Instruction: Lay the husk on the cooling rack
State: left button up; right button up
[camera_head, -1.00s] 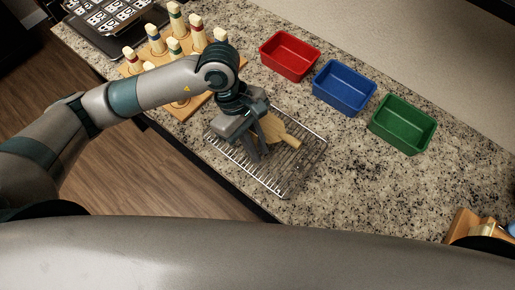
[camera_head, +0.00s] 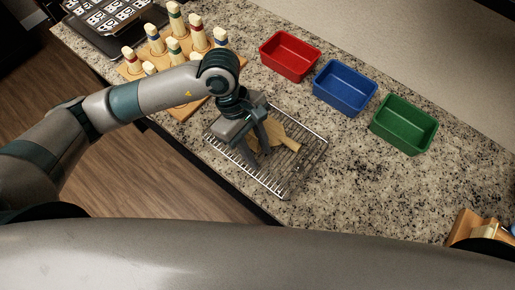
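My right gripper is not visible.
Red (camera_head: 290,56), blue (camera_head: 344,87) and green (camera_head: 403,124) bins stand in a row behind the rack. A wooden board (camera_head: 184,111) with several pegs stands left of it.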

pick_arm(q)
jog(key=shift+w+r+p, duration=0.1)
jog(key=shift+r+p, duration=0.25)
jog(key=p+v, duration=0.2)
jog(key=v, duration=0.9)
jog(key=shift+a+r+p, duration=0.1)
jog(key=shift+r+p, duration=0.15)
jog(key=shift+p, duration=0.1)
